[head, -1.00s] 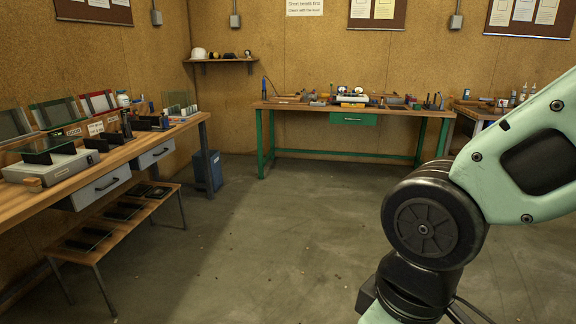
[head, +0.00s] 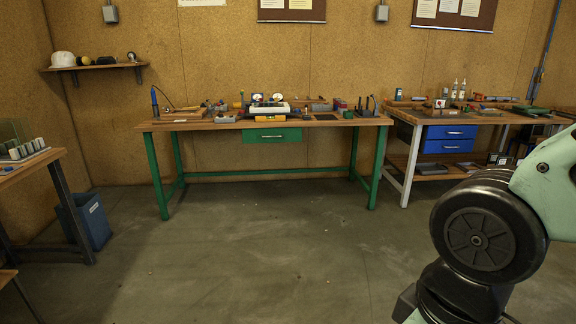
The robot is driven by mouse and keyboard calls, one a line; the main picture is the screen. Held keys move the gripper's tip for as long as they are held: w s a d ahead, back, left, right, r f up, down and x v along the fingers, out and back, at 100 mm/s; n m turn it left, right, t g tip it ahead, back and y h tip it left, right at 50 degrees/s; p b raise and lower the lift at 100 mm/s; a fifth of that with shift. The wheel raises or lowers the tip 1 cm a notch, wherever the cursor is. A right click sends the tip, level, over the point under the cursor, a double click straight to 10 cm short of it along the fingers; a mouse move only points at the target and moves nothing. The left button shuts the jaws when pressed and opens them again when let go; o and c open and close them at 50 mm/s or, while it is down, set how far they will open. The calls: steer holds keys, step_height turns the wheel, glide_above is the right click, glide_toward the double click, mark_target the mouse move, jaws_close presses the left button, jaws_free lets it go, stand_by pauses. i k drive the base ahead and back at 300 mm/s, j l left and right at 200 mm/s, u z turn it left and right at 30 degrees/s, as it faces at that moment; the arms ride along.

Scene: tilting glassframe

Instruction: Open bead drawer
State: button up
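No drawer in the head view has a label I can read as the bead drawer. A green drawer (head: 272,135) with a light handle sits shut under the top of the green-legged bench (head: 200,125) at the back wall. Two blue drawers, an upper one (head: 435,132) and a lower one (head: 432,146), sit shut under the white-legged bench (head: 400,152) at the right. My arm shows at the right edge, but my gripper is out of view.
The concrete floor before the green bench is clear. A bench (head: 30,162) stands at the left edge with a blue bin (head: 90,222) beside it. A wall shelf (head: 95,67) holds a white helmet. Tools and small parts cover the bench tops.

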mark_target(279, 134)
steer(key=i, duration=2.05)
steer(key=i+u, duration=0.2)
steer(key=i, duration=0.35)
steer(key=i+l+u, duration=0.15)
steer(key=i, duration=0.35)
steer(key=i+l+u, duration=0.2)
steer(key=i, duration=0.35)
steer(key=i+l+u, duration=0.8)
steer(key=i+j, duration=0.05)
